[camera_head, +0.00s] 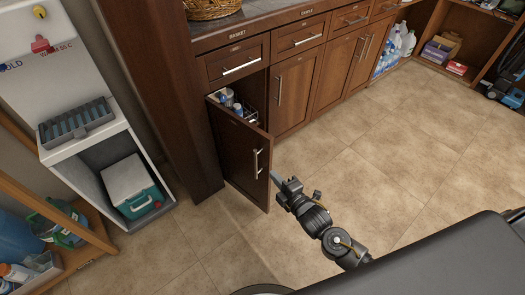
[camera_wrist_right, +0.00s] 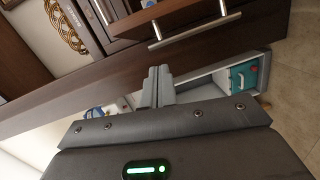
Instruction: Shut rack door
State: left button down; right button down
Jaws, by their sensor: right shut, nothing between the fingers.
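The rack door (camera_head: 236,150) is a dark brown cabinet panel under the counter, standing open and angled out into the room. Its metal handle (camera_head: 257,163) is near its free edge. Behind its top edge show a can, a bottle and part of a wire rack (camera_head: 250,115); the rest is hidden. My right gripper (camera_head: 275,178) is just right of the door's free edge, below the handle. Its fingers are together and empty, as the wrist view also shows (camera_wrist_right: 158,86). I cannot tell whether the fingertips touch the door. My left gripper is not in view.
A dark wood pillar (camera_head: 165,90) stands left of the door. A white dispenser stand (camera_head: 95,140) holds a teal cooler (camera_head: 132,187). Closed drawers and doors (camera_head: 297,92) line the counter to the right. The tiled floor (camera_head: 370,170) is clear.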

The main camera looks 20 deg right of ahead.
aim_at(263, 143)
notch_tip(263, 143, up, 5)
jog(key=a+n+t+y, duration=0.1)
jog(key=n, duration=0.1)
jog(key=x, duration=1)
jog(key=shift+w+a+f+b, duration=0.1)
jog(key=shift+w+b, duration=0.05)
jog(key=shift+b, duration=0.25)
jog(key=w+d, duration=0.2)
jog(key=d, duration=0.1)
jog(key=shift+d, duration=0.2)
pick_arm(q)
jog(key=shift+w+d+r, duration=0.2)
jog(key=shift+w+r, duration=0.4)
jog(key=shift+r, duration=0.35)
pick_arm(e)
jog(key=shift+d, duration=0.15)
